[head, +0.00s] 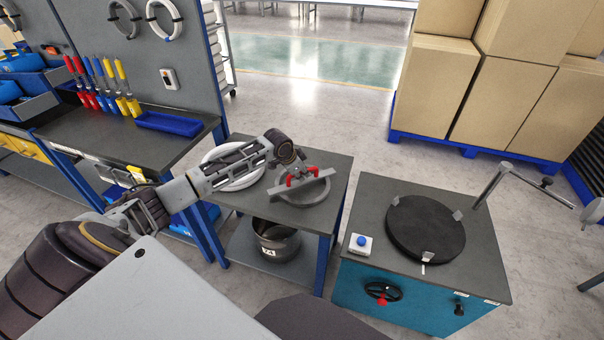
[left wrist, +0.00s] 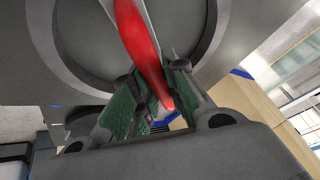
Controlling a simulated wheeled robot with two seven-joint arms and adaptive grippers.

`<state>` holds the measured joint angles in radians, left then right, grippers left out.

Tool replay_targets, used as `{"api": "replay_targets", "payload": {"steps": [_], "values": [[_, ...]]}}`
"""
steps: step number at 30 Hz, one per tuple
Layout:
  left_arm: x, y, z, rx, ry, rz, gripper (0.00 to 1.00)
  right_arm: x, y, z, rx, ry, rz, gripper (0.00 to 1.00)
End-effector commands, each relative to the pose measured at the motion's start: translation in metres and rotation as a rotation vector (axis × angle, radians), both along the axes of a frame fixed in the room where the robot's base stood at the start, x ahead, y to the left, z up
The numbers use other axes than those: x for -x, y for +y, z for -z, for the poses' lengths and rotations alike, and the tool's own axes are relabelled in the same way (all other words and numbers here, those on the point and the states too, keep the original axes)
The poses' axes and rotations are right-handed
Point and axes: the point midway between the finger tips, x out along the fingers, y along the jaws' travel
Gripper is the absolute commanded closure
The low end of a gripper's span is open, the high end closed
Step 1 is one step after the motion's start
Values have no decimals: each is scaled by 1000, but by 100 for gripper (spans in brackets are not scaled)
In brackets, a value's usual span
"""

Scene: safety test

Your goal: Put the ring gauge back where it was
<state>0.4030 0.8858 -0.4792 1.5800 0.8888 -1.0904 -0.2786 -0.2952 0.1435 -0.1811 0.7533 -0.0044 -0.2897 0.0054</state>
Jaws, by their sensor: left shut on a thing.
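My left gripper (head: 292,174) is shut on a red handle (head: 300,177) of a grey round piece with a flat bar across it, which I take for the ring gauge (head: 316,193). The piece is over the small grey table (head: 340,172); I cannot tell whether it touches the top. In the left wrist view the red handle (left wrist: 140,45) lies between the green-padded fingers (left wrist: 150,104), with grey round surfaces behind it. My right gripper is not in view.
A white ring (head: 232,183) lies on the same table, partly behind my left arm. A dark pot (head: 277,244) stands on the lower shelf. To the right, a teal bench (head: 400,302) carries a black disc (head: 425,228), a blue button and a jointed arm. Boxes stand behind.

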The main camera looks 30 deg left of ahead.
Motion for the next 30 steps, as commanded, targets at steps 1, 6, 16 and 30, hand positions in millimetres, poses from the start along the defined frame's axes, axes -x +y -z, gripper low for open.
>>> {"api": "replay_targets", "payload": {"steps": [1, 6, 16, 30], "values": [[-1, 0, -2, 1, -4, 0, 100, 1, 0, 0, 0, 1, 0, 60], [-1, 0, -2, 1, -4, 0, 100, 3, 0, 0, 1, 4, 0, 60], [0, 0, 1, 0, 0, 0, 64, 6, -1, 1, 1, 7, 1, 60], [3, 0, -7, 1, 0, 1, 64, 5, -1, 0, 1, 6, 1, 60]]}}
